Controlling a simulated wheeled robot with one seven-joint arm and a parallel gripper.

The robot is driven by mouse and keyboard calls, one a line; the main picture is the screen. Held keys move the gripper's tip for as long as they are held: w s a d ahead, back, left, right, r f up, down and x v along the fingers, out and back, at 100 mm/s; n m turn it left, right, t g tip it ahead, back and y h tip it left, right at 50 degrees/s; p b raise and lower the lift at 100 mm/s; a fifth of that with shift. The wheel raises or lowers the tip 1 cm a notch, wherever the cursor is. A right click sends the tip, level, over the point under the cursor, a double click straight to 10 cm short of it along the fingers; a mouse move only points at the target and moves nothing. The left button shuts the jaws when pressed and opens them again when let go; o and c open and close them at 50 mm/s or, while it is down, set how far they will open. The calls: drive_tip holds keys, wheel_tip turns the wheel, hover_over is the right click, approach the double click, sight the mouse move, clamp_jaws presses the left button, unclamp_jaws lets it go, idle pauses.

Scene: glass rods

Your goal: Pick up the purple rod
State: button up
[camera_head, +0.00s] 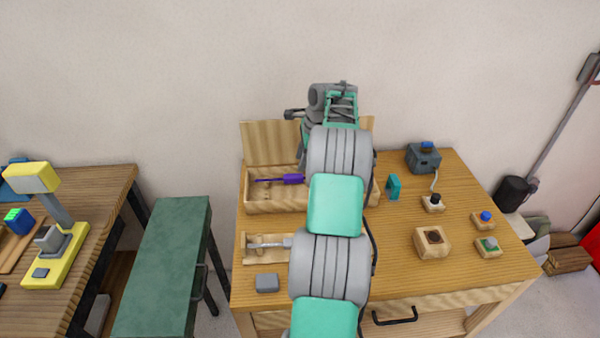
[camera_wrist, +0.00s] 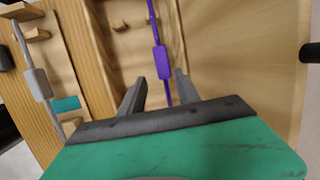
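The purple rod (camera_head: 292,180) lies in an open wooden box (camera_head: 277,207) at the back left of the table. In the wrist view the purple rod (camera_wrist: 161,62) has a thicker block along its thin shaft. It runs between the two fingers of my gripper (camera_wrist: 158,86), which are spread apart, and it touches neither finger visibly. In the head view my arm hides the box's right part and most of my gripper. I cannot tell the height of the fingers above the rod.
A grey rod (camera_head: 275,244) lies in a wooden holder in front of the box; it also shows in the wrist view (camera_wrist: 36,82). A grey block (camera_head: 267,283), a teal piece (camera_head: 393,187) and several button blocks stand on the table. The box's raised lid (camera_head: 268,143) stands behind.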

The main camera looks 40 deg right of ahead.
sight(302, 175)
drive_tip(key=shift+m, duration=0.5)
drive_tip(key=f, duration=0.2)
drive_tip(key=d+f, duration=0.1)
drive_tip(key=f, duration=0.2)
drive_tip(key=w+f, duration=0.1)
drive_tip(key=f, duration=0.2)
drive_tip(key=shift+d+f+p, duration=0.25)
drive_tip(key=shift+p, duration=0.15)
clamp_jaws()
